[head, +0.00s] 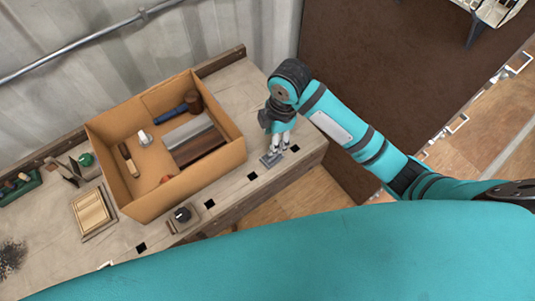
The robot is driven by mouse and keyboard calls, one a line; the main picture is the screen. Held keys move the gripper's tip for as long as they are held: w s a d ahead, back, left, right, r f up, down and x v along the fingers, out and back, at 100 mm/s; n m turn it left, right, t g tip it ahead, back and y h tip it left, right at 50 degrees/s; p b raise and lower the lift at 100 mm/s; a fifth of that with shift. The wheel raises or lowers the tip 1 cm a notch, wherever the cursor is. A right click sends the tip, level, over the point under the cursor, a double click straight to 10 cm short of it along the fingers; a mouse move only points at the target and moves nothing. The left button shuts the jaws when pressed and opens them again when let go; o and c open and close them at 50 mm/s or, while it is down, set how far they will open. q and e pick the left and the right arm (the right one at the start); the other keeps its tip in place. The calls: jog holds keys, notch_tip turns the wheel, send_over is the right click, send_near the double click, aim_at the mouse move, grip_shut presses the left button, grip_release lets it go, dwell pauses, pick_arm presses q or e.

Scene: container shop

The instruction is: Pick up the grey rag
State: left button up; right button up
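A small flat grey piece (270,159), which looks like the grey rag, lies near the front right corner of the workbench (240,98). It is too small to make out its cloth texture. My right gripper (280,149) points down right at this grey piece, with its fingertips at or just above its upper right edge. I cannot tell whether the fingers touch it or how far apart they are. My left gripper is out of view.
An open cardboard box (199,174) with tools inside stands left of my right gripper. A wooden block (91,211), a small dark object (182,215) and a green tray (20,186) are further left. Square holes line the bench's front edge. A corrugated wall (150,48) is behind.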

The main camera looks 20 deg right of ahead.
notch_tip(320, 180, up, 5)
jog(key=w+d+n+h, duration=0.1)
jog(key=w+n, duration=0.1)
jog(key=n, duration=0.2)
jog(key=p, duration=0.2)
send_over(268, 162)
jog(key=w+d, duration=0.2)
jog(key=d, duration=0.1)
jog(key=shift+g, duration=0.3)
jog(key=f, duration=1.2)
jog(key=shift+s+a, duration=0.25)
jog(key=shift+a+f, duration=0.15)
jog(key=shift+f, duration=0.35)
jog(key=f, duration=0.2)
jog(key=f+p, duration=0.1)
jog(key=f, duration=0.1)
jog(key=shift+w+a+f, duration=0.15)
jog(key=shift+w+a, duration=0.05)
grip_shut()
